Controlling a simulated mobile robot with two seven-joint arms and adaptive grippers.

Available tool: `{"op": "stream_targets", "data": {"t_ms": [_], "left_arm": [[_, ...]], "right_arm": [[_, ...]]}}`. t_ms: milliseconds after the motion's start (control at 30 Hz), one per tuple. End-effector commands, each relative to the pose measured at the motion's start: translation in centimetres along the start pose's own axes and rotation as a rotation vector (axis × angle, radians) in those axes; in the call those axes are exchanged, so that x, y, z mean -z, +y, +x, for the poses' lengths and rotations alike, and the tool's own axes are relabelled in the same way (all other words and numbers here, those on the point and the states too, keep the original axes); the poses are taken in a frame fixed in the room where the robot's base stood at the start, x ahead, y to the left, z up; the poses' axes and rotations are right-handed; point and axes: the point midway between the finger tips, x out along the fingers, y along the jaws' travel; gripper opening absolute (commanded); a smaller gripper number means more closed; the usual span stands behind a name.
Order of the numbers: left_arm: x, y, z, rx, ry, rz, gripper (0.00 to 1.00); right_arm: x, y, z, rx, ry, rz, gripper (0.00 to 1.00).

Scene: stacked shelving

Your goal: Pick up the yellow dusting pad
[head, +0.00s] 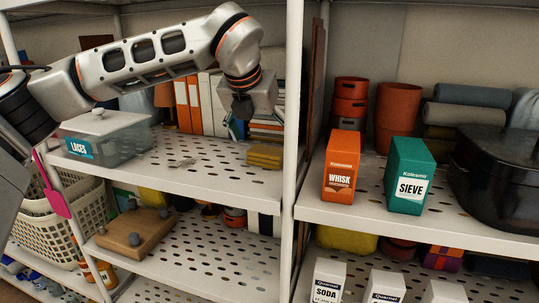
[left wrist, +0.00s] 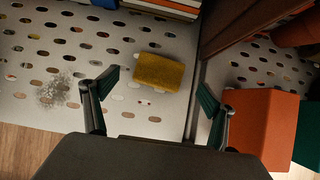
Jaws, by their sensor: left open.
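The yellow dusting pad (head: 264,156) lies flat on the perforated middle shelf (head: 213,180) of the left bay, close to the white upright post. In the left wrist view the pad (left wrist: 159,72) shows beyond and between my fingertips, with the post to its right. My left gripper (head: 243,108) hangs above the shelf, up and slightly left of the pad. Its two fingers (left wrist: 157,92) are spread open with nothing between them, apart from the pad. My right gripper is not in view.
The white post (head: 292,120) and the orange WHISK box (head: 341,166) stand right of the pad. Orange and white binders (head: 188,105) and stacked books (head: 268,127) stand behind. A clear LACES box (head: 106,140) and a grey dust patch (head: 182,162) are left; bare shelf lies between.

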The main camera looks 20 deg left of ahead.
Motion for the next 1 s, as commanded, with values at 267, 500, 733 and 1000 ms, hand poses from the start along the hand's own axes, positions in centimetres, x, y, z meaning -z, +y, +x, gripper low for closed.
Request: {"op": "stream_targets", "data": {"t_ms": [267, 500, 733, 1000], "left_arm": [[0.1, 0.0, 3.4, 0.000, 0.003, 0.000, 0.85], [0.1, 0.0, 5.6, 0.001, 0.001, 0.001, 0.85], [0.1, 0.0, 5.7, 0.001, 0.000, 0.001, 0.82], [0.1, 0.0, 5.7, 0.001, 0.001, 0.001, 0.47]], "right_arm": [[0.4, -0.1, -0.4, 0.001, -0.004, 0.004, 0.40], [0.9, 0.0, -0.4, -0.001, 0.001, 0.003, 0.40], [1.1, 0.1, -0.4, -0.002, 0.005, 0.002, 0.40], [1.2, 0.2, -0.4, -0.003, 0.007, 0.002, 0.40]]}}
